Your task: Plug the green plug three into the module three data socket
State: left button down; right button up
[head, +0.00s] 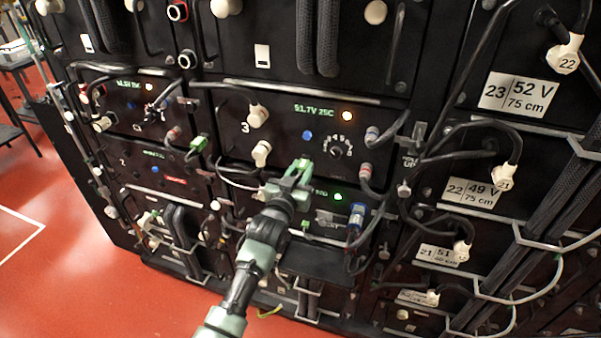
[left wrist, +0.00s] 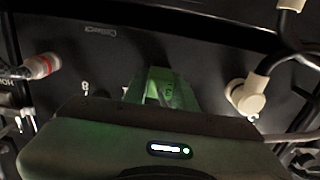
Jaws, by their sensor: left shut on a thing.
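Module three (head: 290,120) is the black panel marked 3, with a lit readout "51.7V 25C", an orange light and a dial. My left gripper (head: 293,180) is at its lower edge, shut on a green plug that largely hides between the fingers. In the left wrist view the green plug (left wrist: 168,92) shows between the fingertips, close to the dark panel face. I cannot tell whether it touches the panel. The data socket cannot be made out; the gripper covers that part of the panel. My right gripper is not in view.
A white cable connector (head: 261,152) sits just left of the gripper; it also shows in the left wrist view (left wrist: 245,98). A red-ringed connector (head: 365,170) and a blue connector (head: 356,214) are to the right. Another green plug (head: 198,143) is farther left. Black cables hang around the panels.

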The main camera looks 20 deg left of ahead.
pick_arm(q)
jog(key=shift+r, duration=0.15)
jog(key=c, duration=1.2)
grip_release()
jog(key=shift+w, duration=0.1)
jog(key=shift+o, duration=0.7)
jog(key=shift+w, duration=0.1)
